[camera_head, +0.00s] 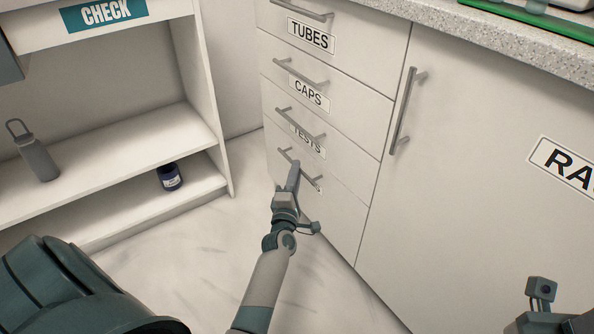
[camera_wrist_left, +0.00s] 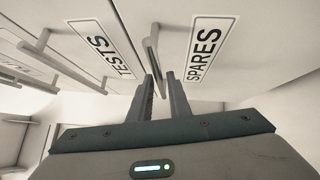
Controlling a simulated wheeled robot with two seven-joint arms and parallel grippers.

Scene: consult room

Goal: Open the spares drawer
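The spares drawer (camera_head: 340,215) is the lowest of the white drawers and looks flush with the front. Its SPARES label (camera_wrist_left: 206,48) is readable in the left wrist view and mostly covered by my gripper in the head view. Its grey bar handle (camera_head: 287,155) also shows in the left wrist view (camera_wrist_left: 151,50). My left gripper (camera_head: 294,168) is at this handle. In the left wrist view its two fingers (camera_wrist_left: 160,76) stand apart, with the handle's near part showing at the gap between the tips. I cannot tell whether they touch it.
Above are the TESTS (camera_head: 345,160), CAPS (camera_head: 350,115) and TUBES (camera_head: 360,58) drawers, with handles close by. A tall cupboard door (camera_head: 470,180) is right. An open shelf (camera_head: 120,165) with a grey bottle (camera_head: 38,158) and dark jar (camera_head: 170,178) is left. Floor (camera_head: 200,260) between is clear.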

